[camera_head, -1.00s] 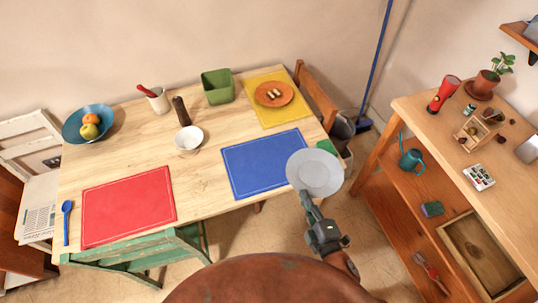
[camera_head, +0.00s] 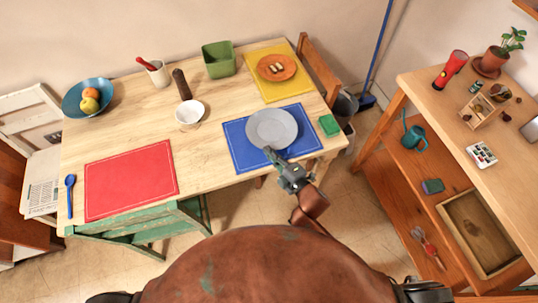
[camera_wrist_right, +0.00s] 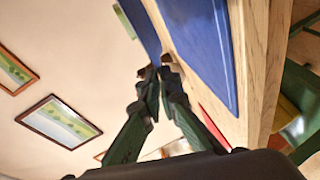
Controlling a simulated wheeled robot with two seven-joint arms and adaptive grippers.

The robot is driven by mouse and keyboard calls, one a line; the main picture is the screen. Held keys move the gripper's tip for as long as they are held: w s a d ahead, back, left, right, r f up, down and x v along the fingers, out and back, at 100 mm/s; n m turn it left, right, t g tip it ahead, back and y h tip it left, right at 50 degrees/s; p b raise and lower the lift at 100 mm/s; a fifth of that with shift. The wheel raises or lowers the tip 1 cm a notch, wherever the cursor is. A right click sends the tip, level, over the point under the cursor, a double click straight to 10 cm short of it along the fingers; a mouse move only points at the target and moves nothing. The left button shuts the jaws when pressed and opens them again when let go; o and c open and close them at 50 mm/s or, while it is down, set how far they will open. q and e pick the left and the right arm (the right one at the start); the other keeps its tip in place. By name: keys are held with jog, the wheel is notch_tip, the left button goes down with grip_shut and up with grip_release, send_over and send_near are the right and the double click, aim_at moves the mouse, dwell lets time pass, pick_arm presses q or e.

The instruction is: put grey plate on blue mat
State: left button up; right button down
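The round grey plate (camera_head: 272,129) is over the blue mat (camera_head: 240,155) in the head view. My right gripper (camera_head: 270,151) is shut on the plate's near rim. In the right wrist view, the plate (camera_wrist_right: 140,28) shows nearly edge-on at my right fingertips (camera_wrist_right: 160,68). The blue mat (camera_wrist_right: 205,45) lies beside it on the table there, with a gap visible between plate and mat, so the plate is held above the mat. The plate hides the middle of the mat from the head camera. My left gripper is not in view.
The wooden table (camera_head: 215,175) also holds a red mat (camera_head: 130,180), a white bowl (camera_head: 189,112), a pepper mill (camera_head: 182,85), and a yellow mat (camera_head: 290,92) with an orange plate (camera_head: 276,68). A green sponge-like block (camera_head: 329,125) lies right of the blue mat.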

jog(key=shift+w+a+f, duration=0.1)
jog(key=shift+w+f, duration=0.35)
jog(key=shift+w, duration=0.05)
jog(key=shift+w+f, duration=0.15)
jog(key=shift+f, duration=0.05)
jog(key=f, duration=0.1)
jog(key=f+b, duration=0.1)
jog(key=f, duration=0.1)
jog(key=shift+w+f+b, duration=0.2)
jog(key=shift+f+b, duration=0.1)
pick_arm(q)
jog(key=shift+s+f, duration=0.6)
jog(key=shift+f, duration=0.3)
pick_arm(e)
jog(key=c, duration=2.6)
grip_release()
jog(key=shift+f, duration=0.15)
jog(key=shift+o, duration=0.9)
